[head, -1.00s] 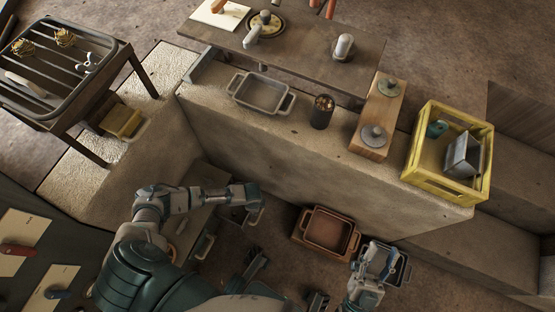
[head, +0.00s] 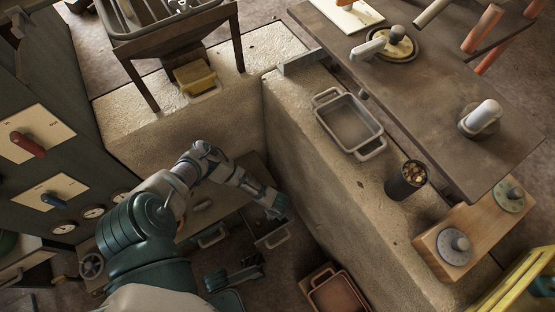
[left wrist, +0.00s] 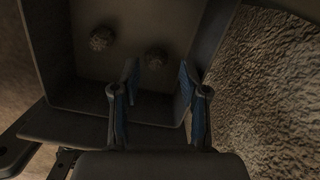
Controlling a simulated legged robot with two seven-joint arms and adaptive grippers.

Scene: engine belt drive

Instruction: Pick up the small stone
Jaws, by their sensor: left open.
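In the head view my left gripper (head: 278,206) is low, over an open drawer (head: 272,240) beside the stone wall. The stones cannot be made out there. My right gripper is out of view.
A stone ledge (head: 310,180) rises right of my left gripper, bearing a grey tray (head: 350,125), a dark cup of small pieces (head: 406,180) and a wooden block with knobs (head: 470,232). A panel with levers (head: 40,140) stands left. A reddish tray (head: 335,292) sits low.

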